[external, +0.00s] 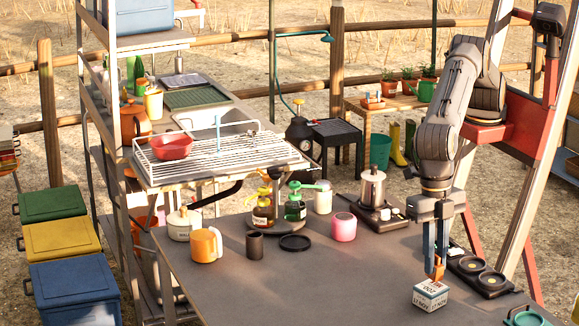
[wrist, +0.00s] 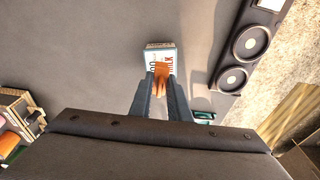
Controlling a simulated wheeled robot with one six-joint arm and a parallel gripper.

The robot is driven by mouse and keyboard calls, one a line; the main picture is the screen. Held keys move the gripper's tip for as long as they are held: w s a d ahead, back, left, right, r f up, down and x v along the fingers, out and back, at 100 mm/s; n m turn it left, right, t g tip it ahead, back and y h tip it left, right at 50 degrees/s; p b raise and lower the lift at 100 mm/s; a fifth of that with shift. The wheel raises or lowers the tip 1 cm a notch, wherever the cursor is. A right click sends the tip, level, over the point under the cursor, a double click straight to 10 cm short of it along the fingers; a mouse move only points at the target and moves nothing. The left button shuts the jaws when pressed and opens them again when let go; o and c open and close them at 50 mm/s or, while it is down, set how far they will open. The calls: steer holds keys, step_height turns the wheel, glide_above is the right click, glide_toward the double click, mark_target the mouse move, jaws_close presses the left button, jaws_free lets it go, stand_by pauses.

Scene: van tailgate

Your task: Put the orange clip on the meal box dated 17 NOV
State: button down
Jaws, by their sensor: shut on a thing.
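My gripper (external: 436,262) points straight down at the front right of the grey table. It is shut on the orange clip (external: 438,271), which also shows between the fingers in the wrist view (wrist: 161,76). In the wrist view the box (wrist: 153,58) lies just beyond the fingertips. Its print is too small to read the date surely.
The grey table (external: 330,285) is clear left of the box. A black unit with round plates (external: 487,280) lies to the right, and a teal item (external: 525,317) at the front right corner. A pink cup (external: 343,228) and a pot (external: 372,188) stand further back.

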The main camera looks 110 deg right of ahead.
steer(key=shift+f, duration=1.1)
steer(key=shift+f, duration=0.15)
steer(key=c, duration=1.7)
jaws_free()
steer(key=shift+o, duration=0.2)
step_height(320, 180, up, 12)
steer(key=d+b, duration=0.1)
steer(key=b, duration=0.1)
steer(key=shift+d+b, duration=0.4)
